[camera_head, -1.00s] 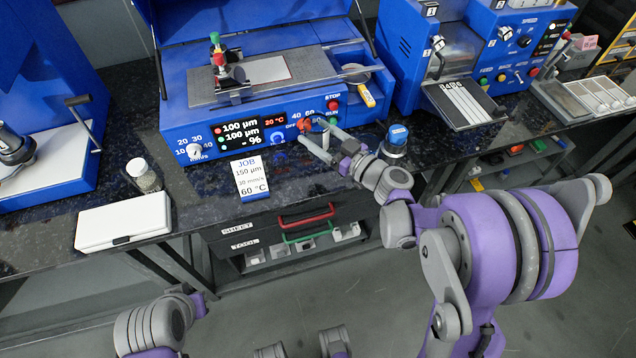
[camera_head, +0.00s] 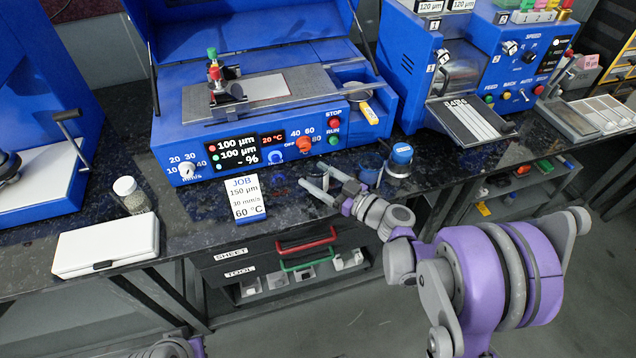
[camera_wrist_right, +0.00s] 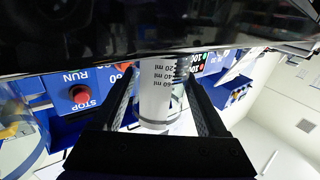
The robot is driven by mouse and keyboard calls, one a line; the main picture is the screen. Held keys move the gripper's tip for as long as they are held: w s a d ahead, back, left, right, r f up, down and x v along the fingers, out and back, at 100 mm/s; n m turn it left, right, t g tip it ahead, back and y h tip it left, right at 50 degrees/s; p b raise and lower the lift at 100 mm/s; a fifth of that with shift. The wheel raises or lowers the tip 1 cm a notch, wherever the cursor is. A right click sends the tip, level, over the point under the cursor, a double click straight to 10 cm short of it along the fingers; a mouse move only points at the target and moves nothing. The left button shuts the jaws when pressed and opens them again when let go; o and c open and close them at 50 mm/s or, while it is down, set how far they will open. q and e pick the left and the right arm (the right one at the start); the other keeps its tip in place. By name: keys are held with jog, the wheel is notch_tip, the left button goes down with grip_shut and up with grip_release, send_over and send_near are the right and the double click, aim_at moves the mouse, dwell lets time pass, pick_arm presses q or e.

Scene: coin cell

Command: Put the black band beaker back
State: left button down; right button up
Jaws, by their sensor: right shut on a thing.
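The beaker (camera_wrist_right: 157,90), clear to whitish with printed ml marks and a dark band near one end, sits between the fingers of my right gripper (camera_wrist_right: 160,78) in the right wrist view, which is upside down. My right gripper (camera_head: 325,182) is shut on it. In the head view the gripper is over the counter (camera_head: 345,218) near its front edge, in front of the blue coating machine (camera_head: 220,140). The beaker is hard to make out there. My left gripper is out of view; only a bit of my left arm shows at the bottom.
A jar with a blue lid (camera_head: 401,155) stands just right of the gripper. The job card (camera_head: 245,198) stands to its left. Drawers with red (camera_head: 306,240) and green handles are below.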

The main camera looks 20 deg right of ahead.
jog(key=shift+f, duration=0.9)
jog(key=shift+f, duration=0.2)
jog(key=o, duration=1.4)
jog(key=shift+c, duration=0.2)
jog(key=shift+r, duration=0.1)
jog(key=shift+s+d+r, duration=0.1)
jog(key=shift+r, duration=0.05)
jog(key=v, duration=1.1)
jog(key=shift+s+d, duration=0.15)
jog(key=shift+s, duration=0.2)
